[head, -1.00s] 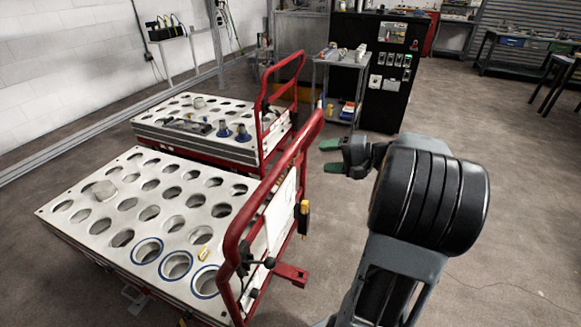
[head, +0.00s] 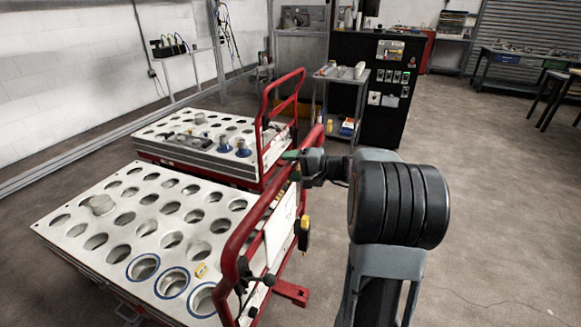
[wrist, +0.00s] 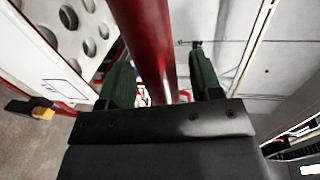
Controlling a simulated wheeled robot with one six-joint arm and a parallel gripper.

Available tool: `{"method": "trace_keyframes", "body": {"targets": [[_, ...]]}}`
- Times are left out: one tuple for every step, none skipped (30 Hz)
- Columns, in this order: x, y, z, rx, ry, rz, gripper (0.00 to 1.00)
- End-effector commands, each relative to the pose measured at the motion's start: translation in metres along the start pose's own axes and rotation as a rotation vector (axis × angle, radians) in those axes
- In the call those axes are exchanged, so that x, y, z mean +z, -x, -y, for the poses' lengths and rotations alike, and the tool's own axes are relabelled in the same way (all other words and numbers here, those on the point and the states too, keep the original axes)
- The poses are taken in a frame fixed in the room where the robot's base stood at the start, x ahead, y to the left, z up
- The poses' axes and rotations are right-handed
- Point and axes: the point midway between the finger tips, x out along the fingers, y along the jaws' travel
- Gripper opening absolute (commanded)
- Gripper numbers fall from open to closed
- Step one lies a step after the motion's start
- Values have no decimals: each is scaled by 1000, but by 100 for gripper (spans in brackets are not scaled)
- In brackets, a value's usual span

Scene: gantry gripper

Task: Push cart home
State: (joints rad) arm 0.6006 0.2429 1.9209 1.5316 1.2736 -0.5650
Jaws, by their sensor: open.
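The near cart (head: 70,215) has a light top plate with rows of round holes and stands at the lower left in the head view. Its red push handle (head: 236,243) rises on its right side. My gripper (head: 290,163) is at the far upper part of this handle. In the wrist view the red handle bar (wrist: 147,40) runs between the two green fingers of my open gripper (wrist: 160,85). I cannot tell whether either finger touches the bar. In the head view the fingertips are partly hidden behind the handle.
A second cart (head: 165,148) with a red handle (head: 264,110) stands just behind the near cart. A grey trolley (head: 338,110) and a black cabinet (head: 396,60) stand farther back. The floor (head: 490,200) on the right is clear.

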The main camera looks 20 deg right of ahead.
Motion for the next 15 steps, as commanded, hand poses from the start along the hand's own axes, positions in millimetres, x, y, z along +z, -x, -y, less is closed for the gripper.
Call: {"method": "trace_keyframes", "body": {"targets": [[0, -2, 0, 0, 0, 1, 59], [0, -3, 0, 0, 0, 1, 59], [0, -4, 0, 0, 0, 1, 59], [0, -4, 0, 0, 0, 1, 59], [0, -4, 0, 0, 0, 1, 59], [0, -4, 0, 0, 0, 1, 59], [0, -4, 0, 0, 0, 1, 59], [0, -4, 0, 0, 0, 1, 59], [0, -4, 0, 0, 0, 1, 59], [0, -4, 0, 0, 0, 1, 59], [0, -4, 0, 0, 0, 0, 59], [0, -4, 0, 0, 0, 0, 56], [0, -4, 0, 0, 0, 0, 53], [0, -4, 0, 0, 0, 0, 50], [0, -4, 0, 0, 0, 0, 46]]}}
